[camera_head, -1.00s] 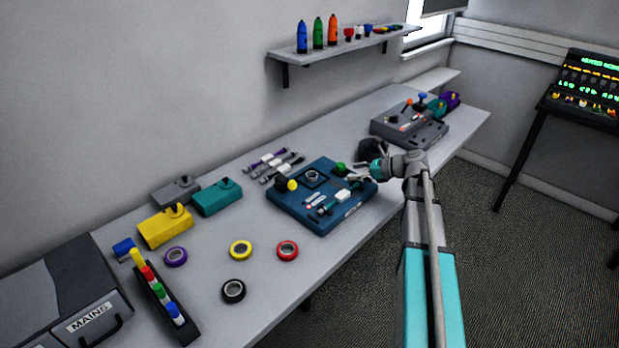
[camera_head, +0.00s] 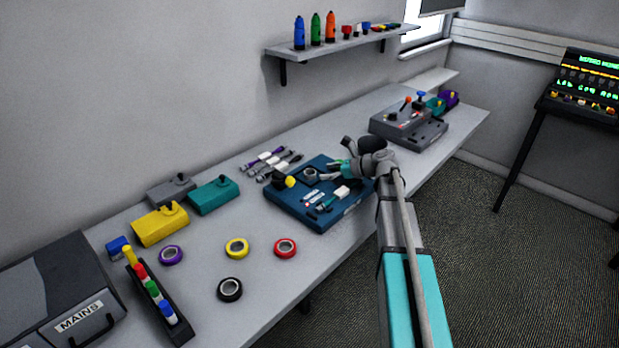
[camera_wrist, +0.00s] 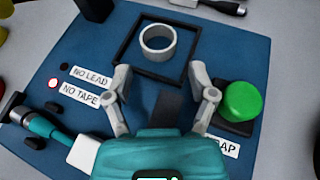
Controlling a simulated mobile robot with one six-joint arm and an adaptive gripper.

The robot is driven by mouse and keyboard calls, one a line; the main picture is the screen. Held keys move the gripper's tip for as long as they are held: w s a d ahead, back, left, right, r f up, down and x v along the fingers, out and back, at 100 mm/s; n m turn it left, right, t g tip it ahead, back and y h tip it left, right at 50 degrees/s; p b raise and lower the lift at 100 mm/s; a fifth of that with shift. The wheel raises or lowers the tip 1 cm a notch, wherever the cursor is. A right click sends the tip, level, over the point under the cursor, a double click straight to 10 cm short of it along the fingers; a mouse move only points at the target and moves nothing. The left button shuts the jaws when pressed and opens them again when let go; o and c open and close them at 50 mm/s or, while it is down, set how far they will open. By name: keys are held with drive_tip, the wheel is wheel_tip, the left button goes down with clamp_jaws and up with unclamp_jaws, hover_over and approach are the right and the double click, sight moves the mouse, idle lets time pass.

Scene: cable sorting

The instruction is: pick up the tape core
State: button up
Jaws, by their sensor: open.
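The tape core, a plain light-grey ring (camera_wrist: 157,57), stands inside a black square frame (camera_wrist: 126,50) on the blue board (camera_wrist: 72,50). In the head view the ring (camera_head: 310,174) shows near the back of the board, to the left of my gripper. My gripper (camera_wrist: 160,76) is open and empty over the board. Its two fingertips are apart, and in the wrist view the ring lies beyond them, roughly centred between them. Nothing touches the ring.
A green button (camera_wrist: 243,101) stands close to the right finger. Red (camera_head: 285,247), yellow (camera_head: 237,247), purple (camera_head: 171,255) and black (camera_head: 230,289) tape rolls lie on the bench.

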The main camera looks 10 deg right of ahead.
sight(313, 172)
drive_tip(key=shift+a, duration=0.1)
idle(0.3)
drive_tip(key=shift+b+x, duration=0.8)
drive_tip(key=shift+x, duration=1.8)
drive_tip(key=shift+r, duration=0.15)
drive_tip(key=c, duration=0.5)
